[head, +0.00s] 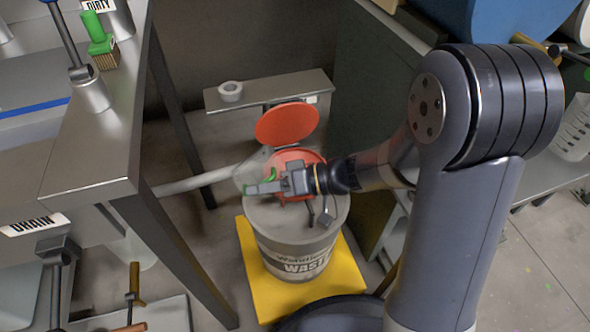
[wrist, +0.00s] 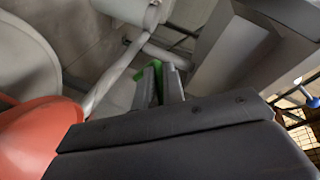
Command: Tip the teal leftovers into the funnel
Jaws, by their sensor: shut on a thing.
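A clear, see-through jug (head: 250,168) with a green handle (head: 272,176) is beside and above the red funnel (head: 300,158) on the waste drum (head: 285,240). It looks tilted, but the exact angle is hard to tell. My gripper (head: 262,188) is shut on the green handle, which also shows between the fingers in the wrist view (wrist: 158,80). The funnel's round red lid (head: 287,123) stands open behind it. My gripper and wrist hide part of the funnel mouth. I cannot make out any teal liquid in either view.
The drum stands on a yellow platform (head: 252,287). A metal bench (head: 95,150) stands close on the left, with a green brush (head: 100,45) on it. A dark cabinet (head: 375,110) is to the right.

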